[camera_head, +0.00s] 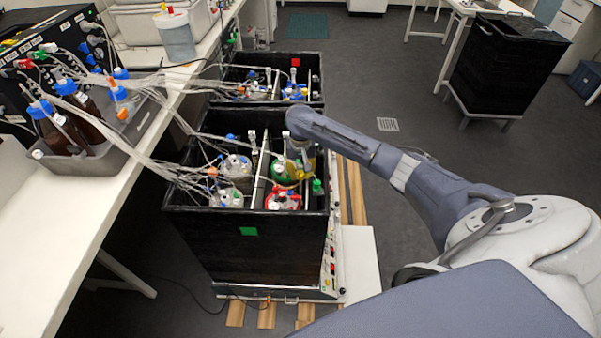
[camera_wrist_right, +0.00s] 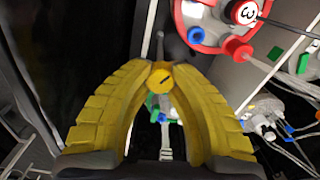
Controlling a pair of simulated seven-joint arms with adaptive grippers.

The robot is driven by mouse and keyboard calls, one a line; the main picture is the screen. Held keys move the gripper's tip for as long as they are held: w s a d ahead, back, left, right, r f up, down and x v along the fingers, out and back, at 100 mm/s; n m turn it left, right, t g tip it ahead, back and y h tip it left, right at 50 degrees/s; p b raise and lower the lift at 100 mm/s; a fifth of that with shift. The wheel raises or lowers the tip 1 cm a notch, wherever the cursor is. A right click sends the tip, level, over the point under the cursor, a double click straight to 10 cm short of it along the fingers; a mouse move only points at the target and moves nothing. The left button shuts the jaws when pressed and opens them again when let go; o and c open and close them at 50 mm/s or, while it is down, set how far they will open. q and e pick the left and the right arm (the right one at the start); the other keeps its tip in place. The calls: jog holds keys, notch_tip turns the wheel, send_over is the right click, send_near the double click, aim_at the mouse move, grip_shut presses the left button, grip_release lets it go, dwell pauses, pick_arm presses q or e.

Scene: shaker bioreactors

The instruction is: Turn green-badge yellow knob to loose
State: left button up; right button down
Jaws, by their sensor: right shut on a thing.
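The near black shaker box (camera_head: 190,240) has a green badge (camera_head: 249,231) on its front wall. My right gripper (camera_head: 297,172) reaches down into its right part, among the vessels. In the right wrist view the yellow fingers close on both sides of a small round yellow knob (camera_wrist_right: 160,80), which has a dark line mark on its top. My right gripper is shut on this knob. In the head view the knob is hard to make out behind the gripper. My left gripper is not in view.
A red-capped vessel (camera_wrist_right: 204,14) labelled 3 lies close to the fingertips. A green-ringed vessel (camera_head: 281,174) is beside the gripper. Several tubes run left to the bench (camera_head: 60,235). A second black box (camera_head: 312,64) with a red badge (camera_head: 295,62) stands behind.

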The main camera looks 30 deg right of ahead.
jog(key=shift+r+n, duration=0.1)
jog(key=shift+n, duration=0.6)
dwell(0.4)
jog(key=n, duration=0.3)
jog(key=shift+w+n, duration=0.1)
jog(key=shift+n, duration=0.2)
jog(key=n, duration=0.7)
jog(key=shift+a+r, duration=0.1)
jog(key=n, duration=0.6)
jog(key=shift+a+n, duration=0.1)
jog(key=shift+n, duration=0.2)
jog(key=shift+a+n, duration=0.1)
jog(key=shift+n, duration=2.3)
jog(key=shift+s+a+f+n, duration=0.15)
jog(key=shift+s+f+n, duration=0.05)
jog(key=shift+n, duration=0.2)
dwell(0.6)
jog(key=c, duration=1.4)
grip_release()
jog(key=o, duration=0.3)
jog(key=shift+d, duration=0.2)
